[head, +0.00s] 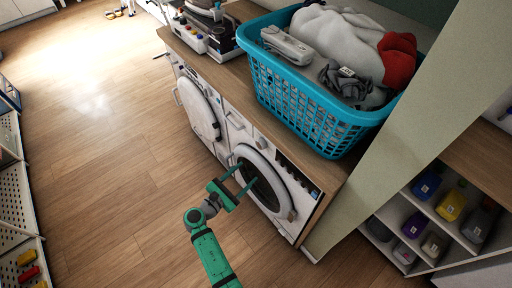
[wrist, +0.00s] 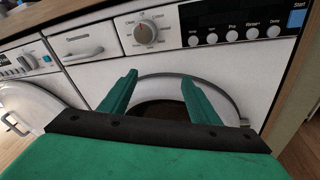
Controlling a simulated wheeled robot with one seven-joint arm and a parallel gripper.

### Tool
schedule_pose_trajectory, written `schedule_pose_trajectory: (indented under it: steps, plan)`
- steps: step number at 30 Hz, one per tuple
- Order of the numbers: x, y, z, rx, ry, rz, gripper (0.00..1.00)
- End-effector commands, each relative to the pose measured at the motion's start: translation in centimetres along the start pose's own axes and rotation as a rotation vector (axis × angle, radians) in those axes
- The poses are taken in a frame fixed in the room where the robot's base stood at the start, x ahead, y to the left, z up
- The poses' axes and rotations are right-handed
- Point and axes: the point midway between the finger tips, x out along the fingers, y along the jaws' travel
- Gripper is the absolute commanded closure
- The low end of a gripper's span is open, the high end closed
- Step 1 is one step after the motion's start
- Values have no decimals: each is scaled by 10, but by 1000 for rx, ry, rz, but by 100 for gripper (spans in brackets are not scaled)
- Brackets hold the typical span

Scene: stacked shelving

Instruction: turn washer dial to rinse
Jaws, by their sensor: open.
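The washer (head: 268,196) stands under the wooden counter, with a round door on its front. In the wrist view its dial (wrist: 146,32) is a round grey-brown knob with a light pointer mark, ringed by small labels too small to read surely. My gripper (head: 240,178) is green, open and empty, in front of the washer door. In the wrist view my gripper (wrist: 158,82) has its two fingers apart, pointing at the washer front below the dial and not touching it. The panel beside the dial has a row of buttons (wrist: 232,36), one labelled Rinse+.
A teal laundry basket (head: 300,110) with clothes sits on the counter (head: 228,72). A second machine (head: 198,108) stands to the left with its door open. Shelves with bottles (head: 445,205) are at right.

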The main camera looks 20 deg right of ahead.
Motion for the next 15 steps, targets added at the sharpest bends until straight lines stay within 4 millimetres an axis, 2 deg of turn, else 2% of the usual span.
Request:
schedule_pose_trajectory:
  steps: [1, 6, 11, 15]
  plan:
    - [-1, 16, 9, -29, -36, -17, 44]
    - [-7, 44, 33, -111, -128, -73, 44]
    - [-8, 52, 42, -138, -158, -95, 44]
    - [5, 51, 45, -140, -161, -97, 44]
